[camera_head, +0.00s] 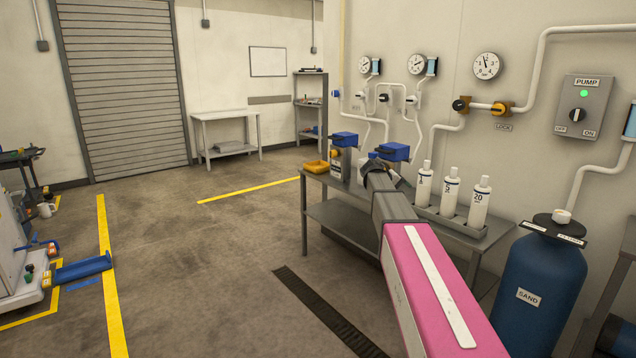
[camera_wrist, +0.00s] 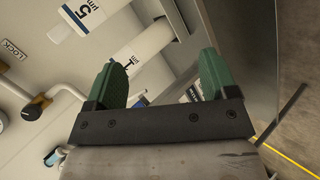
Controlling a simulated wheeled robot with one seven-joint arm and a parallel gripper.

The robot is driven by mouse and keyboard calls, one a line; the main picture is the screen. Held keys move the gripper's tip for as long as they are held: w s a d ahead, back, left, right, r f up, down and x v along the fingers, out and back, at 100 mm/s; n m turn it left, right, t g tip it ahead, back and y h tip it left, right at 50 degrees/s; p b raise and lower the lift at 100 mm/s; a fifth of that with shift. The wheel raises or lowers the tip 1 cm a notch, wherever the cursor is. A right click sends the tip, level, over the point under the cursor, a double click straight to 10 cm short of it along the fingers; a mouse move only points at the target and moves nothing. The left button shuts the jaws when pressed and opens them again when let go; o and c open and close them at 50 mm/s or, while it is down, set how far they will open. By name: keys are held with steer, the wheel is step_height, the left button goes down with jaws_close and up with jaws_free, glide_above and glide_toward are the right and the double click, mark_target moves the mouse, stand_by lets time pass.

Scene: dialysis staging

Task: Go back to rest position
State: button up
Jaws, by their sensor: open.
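My pink and grey arm reaches from the lower right of the head view toward the wall bench. My gripper (camera_head: 379,168) is at the arm's far end, over the bench, left of the white bottles; its fingers are small and dark there. In the wrist view my gripper (camera_wrist: 162,72) shows two green fingers spread wide apart with nothing held between them. A white bottle marked 1 (camera_wrist: 146,48) shows behind and between the fingers, seemingly apart from them. A bottle marked 5 (camera_wrist: 88,14) is further up left.
A blue sand tank (camera_head: 545,285) stands right of my arm. Pipes and gauges line the wall. Open floor (camera_head: 200,270) lies left.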

steer(key=s+a+f+g+y, duration=0.1)
steer(key=s+a+f+y, duration=0.2)
steer(key=s+f, duration=0.6)
steer(key=s+a+f+m+g+y, duration=0.1)
steer(key=s+a+f+y, duration=0.2)
steer(key=s, duration=1.2)
steer(key=s+a+f+m+g+y, duration=0.1)
steer(key=s+a+f+g+y, duration=0.1)
steer(key=s+a+f, duration=0.5)
steer(key=s+f+y, duration=0.1)
steer(key=s+f, duration=0.3)
steer(key=f, duration=0.4)
steer(key=shift+s+a+f+y, duration=0.3)
steer(key=shift+s+f+y, duration=0.05)
steer(key=shift+s+y, duration=0.05)
